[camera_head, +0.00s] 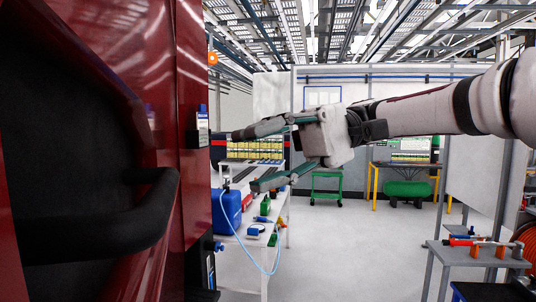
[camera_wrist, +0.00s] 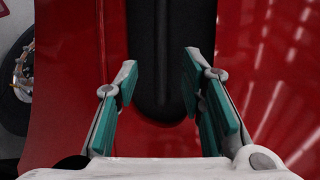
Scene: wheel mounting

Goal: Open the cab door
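The red cab (camera_head: 190,60) of a vehicle fills the left of the head view. A dark inset panel with a thick black bar-like handle (camera_head: 110,225) is on its near side. My gripper (camera_head: 246,160) is open and empty, reaching from the right towards the cab, with its fingers apart. In the wrist view my open gripper (camera_wrist: 161,85) faces a red surface (camera_wrist: 80,90). A black rounded vertical strip (camera_wrist: 160,60) shows between the teal finger pads; I cannot tell whether it is the handle or a recess. No contact is visible.
A wheel (camera_wrist: 20,75) shows at the left of the wrist view. A white workbench (camera_head: 275,225) with a blue canister (camera_head: 226,212) and small tools stands behind my gripper. A grey cart (camera_head: 480,255) stands at the right. The floor (camera_head: 345,250) between is clear.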

